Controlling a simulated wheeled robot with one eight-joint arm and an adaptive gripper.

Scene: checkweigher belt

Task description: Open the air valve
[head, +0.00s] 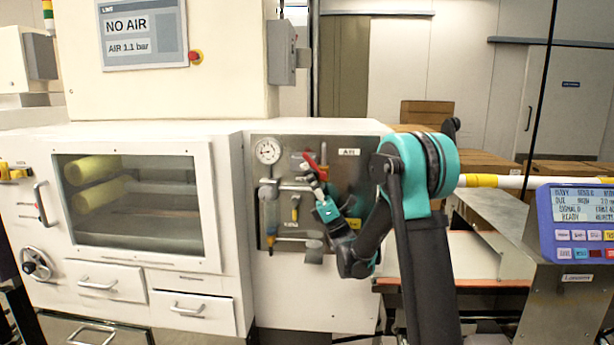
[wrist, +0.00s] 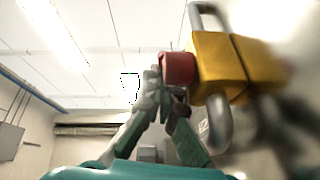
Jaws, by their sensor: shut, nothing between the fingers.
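The air panel (head: 345,170) is a grey metal plate on the white machine, with a round gauge (head: 268,151), pipes and fittings. A red handle-like part (head: 311,160) shows near the panel's upper middle, close to my gripper (head: 310,174). In the wrist view my gripper (wrist: 165,92) has its fingertips together and looks empty. A red block-like end (wrist: 178,69) is right by the fingertips; I cannot tell whether they touch. Beside it hangs a yellow padlock-like body (wrist: 222,68) with grey metal loops. My arm and gripper hide part of the panel, including part of the valve.
A screen (head: 142,35) above reads NO AIR, AIR 1.1 bar. A smaller yellow handle (head: 295,210) and a blue-handled fitting (head: 272,231) are lower on the panel. The conveyor (head: 480,257) and a blue control box (head: 580,222) are at right.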

